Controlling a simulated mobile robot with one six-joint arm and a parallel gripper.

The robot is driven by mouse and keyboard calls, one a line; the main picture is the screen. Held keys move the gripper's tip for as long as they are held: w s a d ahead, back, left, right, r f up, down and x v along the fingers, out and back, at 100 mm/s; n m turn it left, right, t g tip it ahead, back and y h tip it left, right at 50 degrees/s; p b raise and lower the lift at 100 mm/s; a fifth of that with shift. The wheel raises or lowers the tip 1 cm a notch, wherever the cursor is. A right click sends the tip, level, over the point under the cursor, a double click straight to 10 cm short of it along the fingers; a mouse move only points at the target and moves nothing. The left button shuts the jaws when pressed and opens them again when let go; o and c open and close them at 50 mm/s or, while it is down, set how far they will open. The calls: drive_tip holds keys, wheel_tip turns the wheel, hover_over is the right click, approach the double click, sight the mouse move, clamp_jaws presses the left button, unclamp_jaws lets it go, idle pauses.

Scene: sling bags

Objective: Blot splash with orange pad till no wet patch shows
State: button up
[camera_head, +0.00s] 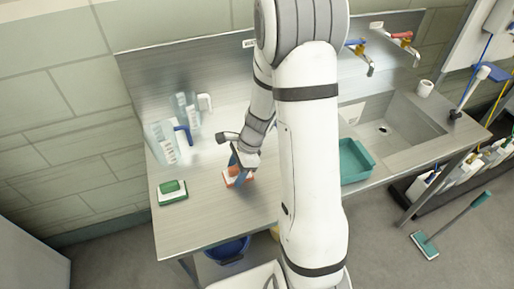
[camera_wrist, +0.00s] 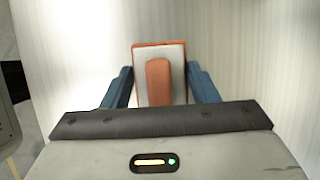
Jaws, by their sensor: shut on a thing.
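The orange pad (camera_head: 231,181) is at my gripper on the steel counter (camera_head: 185,220), left of the sink. In the wrist view the orange pad (camera_wrist: 175,50) has a pale top face and an orange grip along its middle. My gripper (camera_head: 240,168) has its blue fingers on either side of the pad, and it is shut on the pad. The wrist view shows my gripper (camera_wrist: 160,88) from behind, with the lower part of the pad hidden by its body. I cannot make out a wet patch on the counter in either view; the area under the pad and behind my arm is hidden.
A green pad (camera_head: 173,190) lies near the counter's left front edge. A teal tray (camera_head: 354,163) sits right of my arm, beside the sink (camera_head: 390,125). A white cup (camera_head: 425,88) is at the back right.

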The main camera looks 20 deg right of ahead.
sight(235, 168)
drive_tip(key=shift+d, duration=1.6)
drive_tip(key=shift+a, duration=1.25)
drive_tip(key=shift+r+p, duration=0.2)
drive_tip(key=shift+p, duration=0.3)
drive_tip(key=shift+w+r, duration=0.1)
drive_tip(key=shift+r, duration=0.85)
drive_tip(key=shift+s+a+r+p, duration=0.1)
drive_tip(key=shift+s+r+p, duration=0.1)
drive_tip(key=shift+r+p, duration=0.55)
drive_tip(key=shift+w+r+p, duration=0.1)
drive_tip(key=shift+r+p, duration=0.35)
drive_tip(key=shift+p, duration=0.05)
drive_tip(key=shift+r+p, duration=1.5)
drive_tip(key=shift+r, duration=0.35)
drive_tip(key=shift+f, duration=0.1)
